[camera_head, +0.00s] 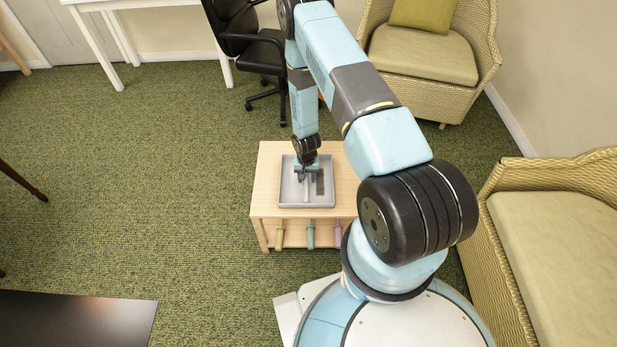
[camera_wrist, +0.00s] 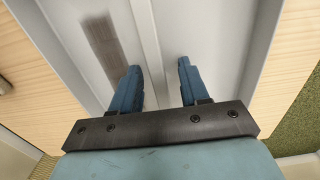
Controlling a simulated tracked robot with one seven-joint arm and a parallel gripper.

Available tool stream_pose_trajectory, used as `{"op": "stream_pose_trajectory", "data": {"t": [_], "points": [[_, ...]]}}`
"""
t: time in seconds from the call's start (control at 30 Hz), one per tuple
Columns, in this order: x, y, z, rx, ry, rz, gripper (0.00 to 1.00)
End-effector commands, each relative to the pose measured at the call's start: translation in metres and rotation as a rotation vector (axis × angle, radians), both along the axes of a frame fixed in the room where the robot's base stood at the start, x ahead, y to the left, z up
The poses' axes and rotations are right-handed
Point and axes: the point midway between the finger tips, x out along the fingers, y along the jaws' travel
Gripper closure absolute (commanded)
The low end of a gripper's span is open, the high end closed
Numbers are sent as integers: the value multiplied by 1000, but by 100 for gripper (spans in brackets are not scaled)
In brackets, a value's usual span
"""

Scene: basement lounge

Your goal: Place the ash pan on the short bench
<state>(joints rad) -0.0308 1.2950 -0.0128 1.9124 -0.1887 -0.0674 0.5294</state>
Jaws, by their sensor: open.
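The ash pan appears to be the shallow grey tray (camera_head: 290,192) with raised rims, lying flat on a low light-wood table (camera_head: 268,182). In the wrist view the pan (camera_wrist: 215,35) has a narrow raised strip running down its middle. My gripper (camera_head: 307,175) is open over the pan and points down. In the wrist view my gripper (camera_wrist: 159,66) has one fingertip on each side of the strip, with nothing clamped. I cannot tell whether the fingers touch it. A dark patch, perhaps a shadow, lies inside the pan. Which piece is the short bench is unclear.
Several coloured handles (camera_head: 310,237) show below the tabletop. A dark flat surface (camera_head: 75,320) is at the lower left. A wicker armchair (camera_head: 425,55), a wicker sofa (camera_head: 560,240) and a black office chair (camera_head: 262,50) stand around. Green carpet (camera_head: 150,180) is open on the left.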

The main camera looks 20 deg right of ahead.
Motion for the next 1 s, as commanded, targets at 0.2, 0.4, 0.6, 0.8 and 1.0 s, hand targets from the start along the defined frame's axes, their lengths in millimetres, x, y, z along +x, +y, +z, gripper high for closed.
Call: {"op": "stream_pose_trajectory", "data": {"t": [0.2, 0.4, 0.6, 0.8, 1.0], "points": [[1, 0, 14, 0, -2, -1, 55], [1, 0, 44, 0, -2, -2, 55], [1, 0, 76, 0, -2, 0, 55], [1, -1, 103, 0, -2, -2, 55], [0, -1, 118, 0, -1, -2, 55]]}}
